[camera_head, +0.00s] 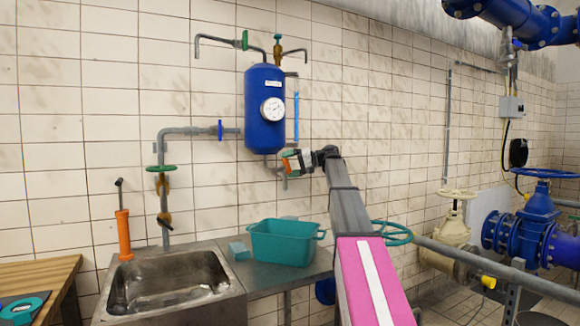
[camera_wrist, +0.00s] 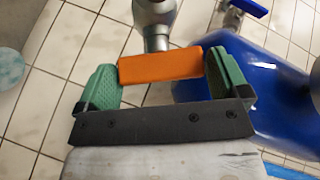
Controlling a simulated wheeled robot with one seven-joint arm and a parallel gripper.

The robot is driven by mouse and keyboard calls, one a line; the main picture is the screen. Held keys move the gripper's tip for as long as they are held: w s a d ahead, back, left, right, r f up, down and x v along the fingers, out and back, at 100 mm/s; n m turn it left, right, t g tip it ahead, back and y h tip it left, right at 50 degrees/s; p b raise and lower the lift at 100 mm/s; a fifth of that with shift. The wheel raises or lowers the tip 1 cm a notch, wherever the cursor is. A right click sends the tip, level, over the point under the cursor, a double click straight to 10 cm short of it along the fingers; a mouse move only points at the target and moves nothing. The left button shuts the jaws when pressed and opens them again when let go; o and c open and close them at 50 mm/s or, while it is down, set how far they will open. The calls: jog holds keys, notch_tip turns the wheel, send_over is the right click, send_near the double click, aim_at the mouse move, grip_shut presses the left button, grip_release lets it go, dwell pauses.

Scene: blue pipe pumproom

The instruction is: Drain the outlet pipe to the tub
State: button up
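My gripper (camera_wrist: 162,72) is open, its green finger pads wide apart. In the wrist view an orange handle (camera_wrist: 160,66) lies crosswise between the fingertips, its ends very close to the pads; I cannot tell whether they touch. A grey metal pipe fitting (camera_wrist: 154,20) stands just behind the handle. In the head view my gripper (camera_head: 291,162) is just below the blue tank (camera_head: 265,125), at the grey outlet pipe (camera_head: 283,182); it partly hides the outlet. The teal tub (camera_head: 282,246) stands upright on the counter, below the outlet. The tank also fills the right of the wrist view (camera_wrist: 250,95).
A metal sink (camera_head: 170,282) with an orange cylinder (camera_head: 123,235) is left of the tub. Pipes with a blue valve handle (camera_head: 220,129) run left of the tank. A green handwheel (camera_head: 392,232) is at the right.

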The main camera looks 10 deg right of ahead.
jog(key=v, duration=1.1)
jog(key=shift+a, duration=0.1)
dwell(6.8)
